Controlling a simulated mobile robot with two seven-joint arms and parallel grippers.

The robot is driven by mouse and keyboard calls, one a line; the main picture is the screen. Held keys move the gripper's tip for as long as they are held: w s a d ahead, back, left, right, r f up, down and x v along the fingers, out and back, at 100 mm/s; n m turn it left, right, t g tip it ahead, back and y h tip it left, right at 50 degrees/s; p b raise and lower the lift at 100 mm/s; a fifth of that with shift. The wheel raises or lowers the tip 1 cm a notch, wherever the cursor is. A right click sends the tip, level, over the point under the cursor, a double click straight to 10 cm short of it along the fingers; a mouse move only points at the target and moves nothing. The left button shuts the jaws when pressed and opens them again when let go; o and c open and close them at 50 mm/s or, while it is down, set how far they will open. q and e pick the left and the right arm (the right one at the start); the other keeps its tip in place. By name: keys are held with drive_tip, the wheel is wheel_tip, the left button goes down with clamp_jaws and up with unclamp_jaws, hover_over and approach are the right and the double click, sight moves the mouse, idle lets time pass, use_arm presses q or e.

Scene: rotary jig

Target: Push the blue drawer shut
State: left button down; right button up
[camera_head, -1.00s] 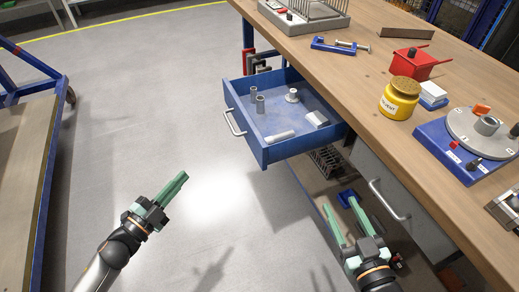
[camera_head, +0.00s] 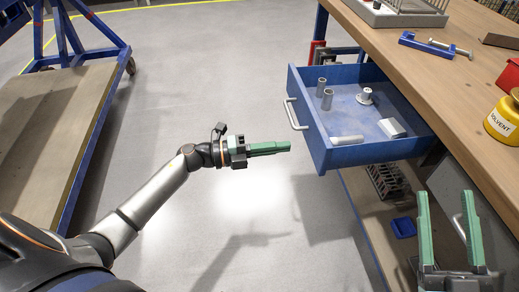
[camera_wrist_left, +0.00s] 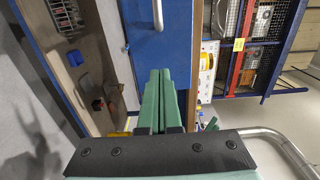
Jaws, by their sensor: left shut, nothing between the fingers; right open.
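The blue drawer (camera_head: 345,155) is pulled out from under the bench, with several small metal and white parts in it. Its silver handle (camera_head: 292,114) is on the front face, which also shows in the left wrist view (camera_wrist_left: 158,60). My left gripper (camera_head: 289,146) is shut and empty, with its green fingers pointing right toward the drawer front. In the head view its tips appear just left of the front's lower corner; I cannot tell the exact gap. My right gripper (camera_head: 447,205) is open and empty, by the bench front at lower right.
The wooden bench top (camera_head: 440,80) holds a yellow solvent pot (camera_head: 503,120) and a blue fixture (camera_head: 428,45). A lower shelf (camera_head: 365,215) with a rack (camera_head: 388,180) lies below the drawer. A blue-framed cart (camera_head: 60,130) stands left. The floor between is clear.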

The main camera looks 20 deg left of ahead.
sight(314, 143)
use_arm(q)
drive_tip(key=x, duration=0.4)
drive_tip(key=shift+w+d, duration=0.15)
drive_tip(key=shift+d, duration=0.05)
drive_tip(key=shift+w+d+b, duration=0.3)
drive_tip(key=shift+w+d, duration=0.05)
drive_tip(key=shift+d, duration=0.15)
use_arm(e)
drive_tip(key=shift+s+a+r+n+t+y, duration=0.15)
drive_tip(key=shift+s+r+n+y, duration=0.25)
drive_tip(key=shift+r, duration=0.25)
drive_tip(key=shift+s+r+n+t+y, duration=0.2)
drive_tip(key=shift+s+r+n+y, duration=0.15)
drive_tip(key=shift+r, duration=0.3)
drive_tip(key=shift+s+a+r+n+t+y, duration=0.15)
drive_tip(key=shift+s+r+n+y, duration=0.15)
drive_tip(key=shift+r+y, duration=0.25)
drive_tip(key=shift+d+r, duration=0.1)
